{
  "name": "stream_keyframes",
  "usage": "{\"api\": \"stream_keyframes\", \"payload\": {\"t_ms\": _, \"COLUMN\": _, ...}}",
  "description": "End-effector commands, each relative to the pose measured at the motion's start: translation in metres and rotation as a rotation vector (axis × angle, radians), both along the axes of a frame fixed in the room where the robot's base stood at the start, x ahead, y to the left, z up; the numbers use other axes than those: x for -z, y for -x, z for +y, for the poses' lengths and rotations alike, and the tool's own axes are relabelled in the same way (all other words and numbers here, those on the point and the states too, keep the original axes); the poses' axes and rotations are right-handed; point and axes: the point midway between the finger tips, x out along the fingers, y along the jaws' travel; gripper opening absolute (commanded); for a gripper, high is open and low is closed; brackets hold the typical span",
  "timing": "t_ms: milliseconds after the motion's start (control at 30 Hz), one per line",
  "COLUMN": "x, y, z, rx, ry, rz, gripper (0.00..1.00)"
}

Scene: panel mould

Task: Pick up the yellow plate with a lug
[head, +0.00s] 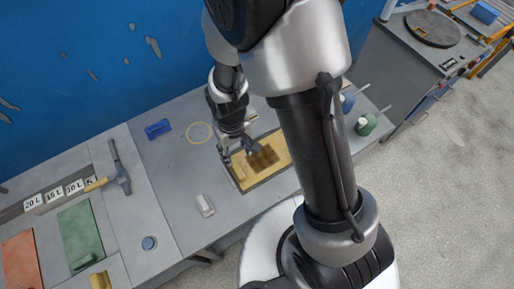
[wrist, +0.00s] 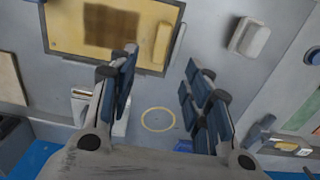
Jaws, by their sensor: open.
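A flat yellow mould tray (head: 266,176) with a raised rim lies on the grey bench, a brown square patch on its floor; it also shows at the top of the wrist view (wrist: 68,44). A narrow yellow piece (wrist: 163,42) sits by the tray's right edge in the wrist view, beside a grey bar (wrist: 179,44). I cannot make out a lug on it. Another small yellow piece (head: 99,281) lies at the lower left in the head view. My gripper (head: 238,152) is open and empty above the tray's far left side; its fingers (wrist: 160,64) show apart in the wrist view.
A white block (head: 205,205), a blue puck (head: 148,243), a hammer (head: 116,172) and a blue block (head: 158,129) stand on the bench. A yellow ring (head: 199,133) lies behind the tray. Green (head: 80,233) and orange (head: 20,262) panels lie left. The blue wall borders the back.

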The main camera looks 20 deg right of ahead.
Motion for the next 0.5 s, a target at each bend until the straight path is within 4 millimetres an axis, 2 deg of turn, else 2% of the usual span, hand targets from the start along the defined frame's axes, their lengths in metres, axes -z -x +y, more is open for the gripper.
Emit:
{"api": "stream_keyframes", "payload": {"t_ms": 33, "x": 0.015, "y": 0.001, "z": 0.000, "rx": 0.000, "ry": 0.001, "rz": 0.005, "gripper": 0.45}}
{"api": "stream_keyframes", "payload": {"t_ms": 300, "x": 0.073, "y": 0.001, "z": 0.000, "rx": 0.001, "ry": 0.001, "rz": 0.004, "gripper": 0.45}}
{"api": "stream_keyframes", "payload": {"t_ms": 500, "x": 0.098, "y": 0.000, "z": 0.000, "rx": 0.001, "ry": 0.001, "rz": 0.002, "gripper": 0.45}}
